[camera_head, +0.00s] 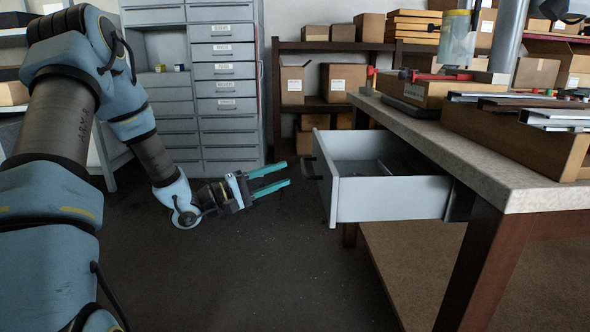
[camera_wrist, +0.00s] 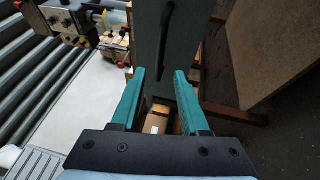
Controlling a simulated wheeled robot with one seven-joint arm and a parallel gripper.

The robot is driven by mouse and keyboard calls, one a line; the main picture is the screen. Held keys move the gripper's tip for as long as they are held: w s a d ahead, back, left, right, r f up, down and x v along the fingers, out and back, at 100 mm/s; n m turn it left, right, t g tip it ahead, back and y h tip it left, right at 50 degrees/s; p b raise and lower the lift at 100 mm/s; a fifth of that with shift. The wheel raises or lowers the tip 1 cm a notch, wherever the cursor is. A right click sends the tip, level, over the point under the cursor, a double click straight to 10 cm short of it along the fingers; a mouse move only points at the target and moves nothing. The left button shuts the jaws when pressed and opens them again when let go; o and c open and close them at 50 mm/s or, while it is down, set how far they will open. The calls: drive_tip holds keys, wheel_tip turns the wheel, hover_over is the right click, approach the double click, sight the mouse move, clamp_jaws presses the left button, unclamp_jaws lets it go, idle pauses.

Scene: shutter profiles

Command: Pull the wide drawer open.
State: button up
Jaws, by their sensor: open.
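The wide drawer (camera_head: 392,199) is a light grey box standing well out from under the workbench top in the head view. Its front panel faces left and carries a dark handle (camera_head: 313,160). My gripper (camera_head: 288,173) has two teal fingers, open and empty. It points at the drawer front from the left, with a small gap between the fingertips and the handle. In the wrist view the handle (camera_wrist: 165,42) is a black bar on the grey front panel, ahead of my open fingers (camera_wrist: 160,72). The drawer's back end is hidden under the bench.
The workbench (camera_head: 480,165) stands at right, with wooden trays of profiles (camera_head: 520,125) on top. A grey cabinet (camera_head: 225,100) with many small drawers and a shelf with cardboard boxes (camera_head: 340,80) stand behind. The dark floor left of the drawer is clear.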

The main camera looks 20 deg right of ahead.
drive_tip(key=a, duration=0.3)
drive_tip(key=shift+s+a+f, duration=0.1)
drive_tip(key=shift+a+f, duration=0.2)
